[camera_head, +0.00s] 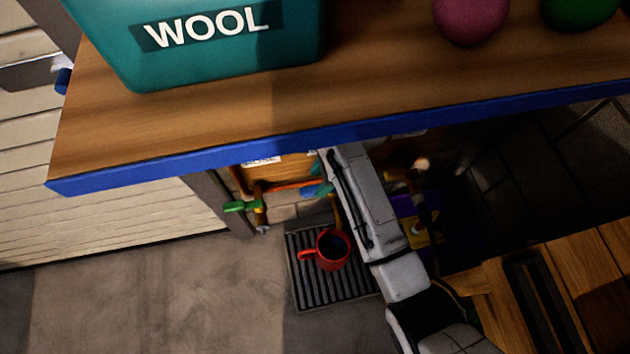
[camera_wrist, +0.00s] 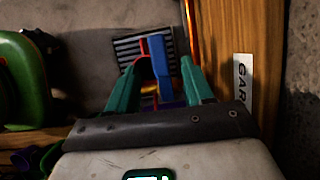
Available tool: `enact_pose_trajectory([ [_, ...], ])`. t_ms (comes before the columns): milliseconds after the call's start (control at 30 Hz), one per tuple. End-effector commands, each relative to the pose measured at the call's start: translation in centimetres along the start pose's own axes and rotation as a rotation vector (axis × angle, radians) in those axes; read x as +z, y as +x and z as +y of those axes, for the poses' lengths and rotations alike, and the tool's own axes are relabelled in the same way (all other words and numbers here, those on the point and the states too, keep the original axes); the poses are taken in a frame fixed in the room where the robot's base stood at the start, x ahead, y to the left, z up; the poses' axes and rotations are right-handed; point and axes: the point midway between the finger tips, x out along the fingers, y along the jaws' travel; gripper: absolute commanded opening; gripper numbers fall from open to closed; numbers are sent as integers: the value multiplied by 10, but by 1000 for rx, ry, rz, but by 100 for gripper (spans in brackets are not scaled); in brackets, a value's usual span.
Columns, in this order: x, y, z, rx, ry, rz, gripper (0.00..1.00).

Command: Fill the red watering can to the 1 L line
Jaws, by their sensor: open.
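The red watering can (camera_head: 331,249) stands upright on a dark slatted drain grate (camera_head: 303,281), below the bench. Its inside looks dark; I cannot read a fill line or see a water level. My gripper (camera_head: 319,178) reaches under the bench edge, above and behind the can. In the wrist view, the teal fingers of my gripper (camera_wrist: 163,66) are open on either side of a blue tap handle (camera_wrist: 158,58); I cannot tell whether they touch it. The blue handle also shows small in the head view (camera_head: 309,193). A green-handled tap (camera_head: 241,206) is to the left.
The wooden bench top with a blue edge (camera_head: 200,162) overhangs my arm. It bears a teal WOOL bin (camera_head: 225,60), a pink ball (camera_head: 470,18) and a green ball (camera_head: 578,10). A partly hidden label (camera_wrist: 243,85) is right of the gripper. Floor left of the grate is clear.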

Motion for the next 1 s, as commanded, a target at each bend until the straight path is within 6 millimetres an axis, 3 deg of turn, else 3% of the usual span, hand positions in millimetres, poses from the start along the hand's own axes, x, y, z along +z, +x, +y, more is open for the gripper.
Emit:
enact_pose_trajectory([
  [33, 1, -14, -1, -3, 1, -1, 51],
  [200, 1, -44, 0, -2, 0, 0, 51],
  [400, 1, -65, 0, -1, -1, 0, 51],
  [1000, 0, -69, 0, 0, 0, 0, 51],
])
